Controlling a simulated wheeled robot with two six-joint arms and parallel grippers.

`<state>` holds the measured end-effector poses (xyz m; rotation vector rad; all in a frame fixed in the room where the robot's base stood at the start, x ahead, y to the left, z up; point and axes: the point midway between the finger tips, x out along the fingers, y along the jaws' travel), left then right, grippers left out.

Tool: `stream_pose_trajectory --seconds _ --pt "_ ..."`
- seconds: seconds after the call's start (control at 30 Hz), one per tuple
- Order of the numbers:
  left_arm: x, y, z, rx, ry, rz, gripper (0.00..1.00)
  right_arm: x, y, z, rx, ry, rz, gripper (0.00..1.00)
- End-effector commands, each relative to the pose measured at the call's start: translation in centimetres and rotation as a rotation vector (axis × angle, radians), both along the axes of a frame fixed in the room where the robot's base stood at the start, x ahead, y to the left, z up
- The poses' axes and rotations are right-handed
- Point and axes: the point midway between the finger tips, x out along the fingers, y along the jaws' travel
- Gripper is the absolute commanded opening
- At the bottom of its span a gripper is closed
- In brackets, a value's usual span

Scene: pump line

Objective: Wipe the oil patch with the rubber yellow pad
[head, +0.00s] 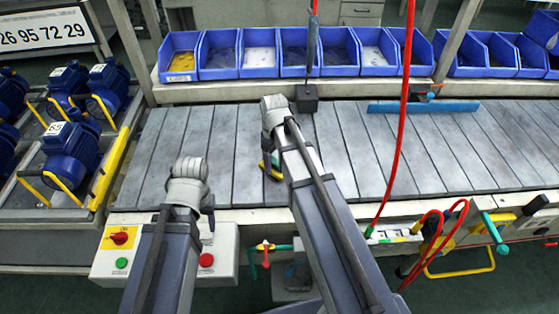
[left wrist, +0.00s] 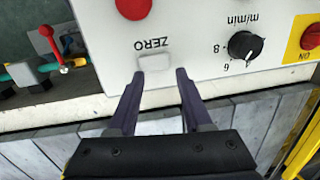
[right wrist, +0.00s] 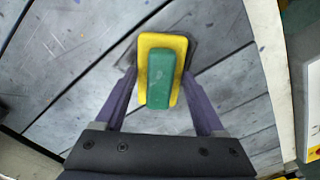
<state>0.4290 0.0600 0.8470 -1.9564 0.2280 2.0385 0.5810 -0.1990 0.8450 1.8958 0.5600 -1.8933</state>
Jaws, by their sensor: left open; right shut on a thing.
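The yellow pad (right wrist: 177,41) with a green grip (right wrist: 160,80) is between the fingers of my right gripper (right wrist: 159,76), which is shut on it. The pad also shows in the head view (head: 263,172), partly hidden behind my right arm, over the grey slatted conveyor. A dark grey patch (right wrist: 205,50) shows around the pad's edges in the right wrist view; the pad covers most of it. I cannot tell whether the pad touches the slats. My left gripper (left wrist: 158,73) is open and empty, by the ZERO button of the white control box.
The control box (head: 222,242) stands at the conveyor's front edge. Blue bins (head: 220,72) line the back. Blue motors (head: 72,150) stand at the left. A red hose (head: 402,110) hangs right of my right arm, and a blue bar (head: 425,106) lies on the slats (head: 480,160).

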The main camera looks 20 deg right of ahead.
Motion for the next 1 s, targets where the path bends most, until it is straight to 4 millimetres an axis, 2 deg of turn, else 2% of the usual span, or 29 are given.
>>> stream_pose_trajectory --seconds 0.03,0.33,0.57,0.83,1.0 --pt "0.0 0.0 0.0 0.0 0.0 0.0 0.5 0.2 0.7 0.0 0.006 -0.001 0.004 0.27" --pt "0.0 0.0 0.1 0.0 0.0 0.0 0.5 0.9 2.8 0.1 0.004 -0.001 0.002 0.27" --pt "0.0 0.0 0.1 0.0 0.0 0.0 0.5 1.0 2.8 0.1 0.002 -0.001 0.0 0.27" --pt "0.0 0.0 -0.1 0.0 0.0 0.0 0.5 2.6 2.3 -0.1 0.001 -0.001 -0.001 0.27" --pt "0.0 0.0 -0.1 0.0 0.0 0.0 0.5 2.7 2.2 -0.1 0.0 -0.001 -0.001 0.27"
